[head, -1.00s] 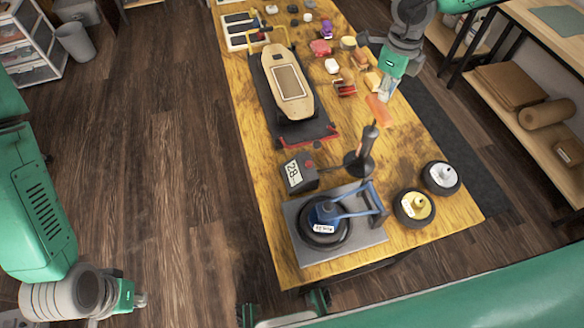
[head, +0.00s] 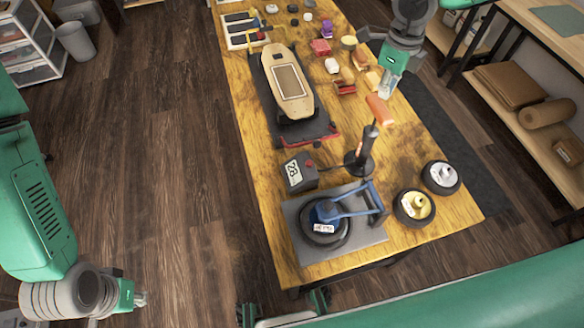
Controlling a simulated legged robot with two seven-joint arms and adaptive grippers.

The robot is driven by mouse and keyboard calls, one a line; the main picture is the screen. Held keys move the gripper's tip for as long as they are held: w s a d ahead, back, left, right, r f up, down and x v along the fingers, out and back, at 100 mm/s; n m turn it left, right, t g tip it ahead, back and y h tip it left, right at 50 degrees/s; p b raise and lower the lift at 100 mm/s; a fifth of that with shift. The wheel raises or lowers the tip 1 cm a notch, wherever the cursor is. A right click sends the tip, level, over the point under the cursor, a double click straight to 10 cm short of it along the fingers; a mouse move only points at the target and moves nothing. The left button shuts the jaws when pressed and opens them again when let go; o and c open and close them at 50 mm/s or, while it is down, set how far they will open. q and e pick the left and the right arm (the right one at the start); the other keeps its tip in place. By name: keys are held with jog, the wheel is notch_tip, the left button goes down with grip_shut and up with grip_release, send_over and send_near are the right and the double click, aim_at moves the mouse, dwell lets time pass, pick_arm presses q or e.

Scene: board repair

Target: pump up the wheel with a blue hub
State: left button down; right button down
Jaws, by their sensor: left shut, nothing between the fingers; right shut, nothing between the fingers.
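The wheel with a blue hub (head: 325,212) lies flat on a grey plate (head: 372,238) at the near end of the wooden table. A blue frame with bars (head: 362,203) reaches over its right side. A black upright pump (head: 363,152) stands behind it, with an orange piece (head: 379,110) at its upper end; I cannot tell whether they are joined. A dark box with a display reading about 28 (head: 299,172) sits beside the pump. My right gripper (head: 386,91) is shut and empty, just above the orange piece. My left gripper (head: 139,299) is shut and empty, over the floor at lower left.
A yellow-hub wheel (head: 414,207) and a white-hub wheel (head: 441,177) lie right of the plate. A skateboard deck (head: 287,82) rests on a dark stand behind. Several small items crowd the table's far end. A shelf (head: 540,125) stands to the right.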

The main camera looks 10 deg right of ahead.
aim_at(381, 106)
jog(key=shift+f+b, duration=2.1)
jog(key=shift+f, duration=2.7)
notch_tip(381, 106, up, 5)
jog(key=p, duration=0.4)
jog(key=shift+r+p, duration=0.2)
jog(key=shift+p, duration=0.15)
jog(key=shift+r, duration=2.1)
